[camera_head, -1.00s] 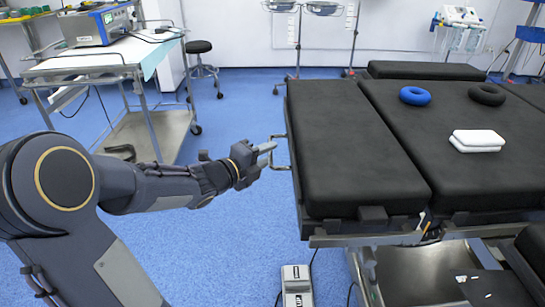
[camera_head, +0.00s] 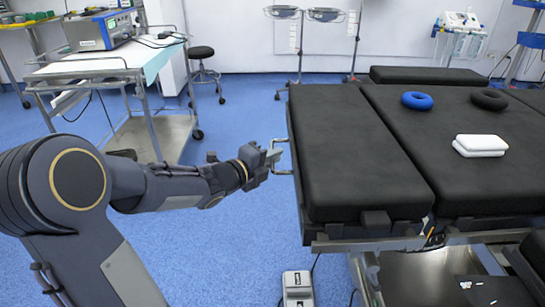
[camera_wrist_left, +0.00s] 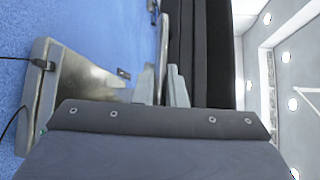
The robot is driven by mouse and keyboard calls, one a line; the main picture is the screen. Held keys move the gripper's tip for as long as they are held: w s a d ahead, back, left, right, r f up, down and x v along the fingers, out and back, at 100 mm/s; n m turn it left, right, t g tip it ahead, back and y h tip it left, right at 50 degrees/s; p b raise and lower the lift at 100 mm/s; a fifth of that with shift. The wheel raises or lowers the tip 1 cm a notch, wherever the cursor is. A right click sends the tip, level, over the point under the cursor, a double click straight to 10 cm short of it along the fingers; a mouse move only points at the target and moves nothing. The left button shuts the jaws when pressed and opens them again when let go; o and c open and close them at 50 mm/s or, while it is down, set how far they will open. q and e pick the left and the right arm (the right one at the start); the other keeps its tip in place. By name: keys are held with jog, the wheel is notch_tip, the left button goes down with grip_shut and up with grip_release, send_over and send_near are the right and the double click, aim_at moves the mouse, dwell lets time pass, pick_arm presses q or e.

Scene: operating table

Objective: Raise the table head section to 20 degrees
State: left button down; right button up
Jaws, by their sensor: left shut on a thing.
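The table head section (camera_head: 352,150) is the black padded panel at the left end of the operating table in the head view. It looks about level with the neighbouring panel. A thin metal handle (camera_head: 281,173) sticks out from its left edge. My left gripper (camera_head: 274,157) is at this handle and shut on it. The left wrist view shows the two fingers (camera_wrist_left: 161,87) with the handle bar (camera_wrist_left: 163,45) running between them and the dark pad (camera_wrist_left: 212,55) just beyond. The fingers hide part of the handle. My right gripper is not in view.
The main table panel (camera_head: 435,130) bears a blue ring (camera_head: 417,101), a black ring (camera_head: 489,99) and white pads (camera_head: 480,145). A foot pedal (camera_head: 298,287) is on the floor below. A trolley (camera_head: 92,66) stands at the back left.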

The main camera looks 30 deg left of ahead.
pick_arm(q)
notch_tip(320, 180, up, 10)
jog(key=m+g+p, duration=0.1)
jog(key=p, duration=0.9)
jog(key=shift+a+r+m+g+y+p, duration=0.2)
jog(key=shift+r+m+g+y+p, duration=0.1)
jog(key=shift+y+p, duration=0.1)
jog(key=shift+s+f, duration=0.1)
jog(key=c, duration=1.5)
grip_release()
jog(key=shift+f, duration=0.15)
jog(key=p+v, duration=0.2)
jog(key=v, duration=0.6)
jog(key=shift+p, duration=0.4)
